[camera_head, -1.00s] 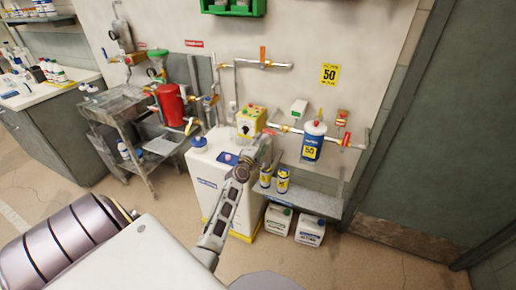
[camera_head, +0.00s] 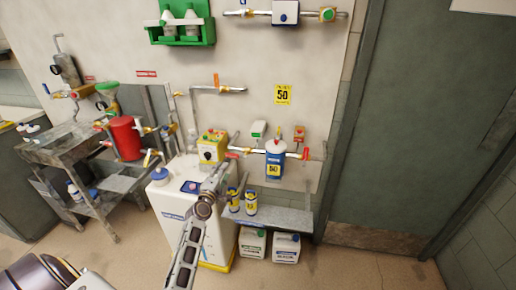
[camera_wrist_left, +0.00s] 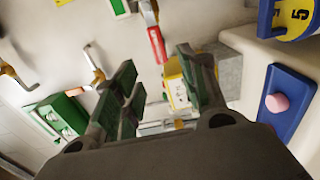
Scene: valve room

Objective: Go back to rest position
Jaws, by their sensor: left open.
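My left arm comes up from the bottom of the head view, and its gripper (camera_head: 217,177) is in front of the white cabinet (camera_head: 178,214), near the yellow control box (camera_head: 212,146). In the left wrist view the two fingers (camera_wrist_left: 162,88) are spread apart, with nothing between them. The yellow box (camera_wrist_left: 178,85) shows behind them, and a blue panel with a pink button (camera_wrist_left: 277,102) is at the right. Whether the gripper touches anything is hard to tell. My right gripper is not in view.
A blue canister (camera_head: 274,163) hangs on the wall pipes. Two yellow-blue cans (camera_head: 250,203) stand on a metal shelf (camera_head: 285,219), with white jugs (camera_head: 286,248) below. A metal cart (camera_head: 75,147) stands left. Open floor (camera_head: 350,270) lies at bottom right.

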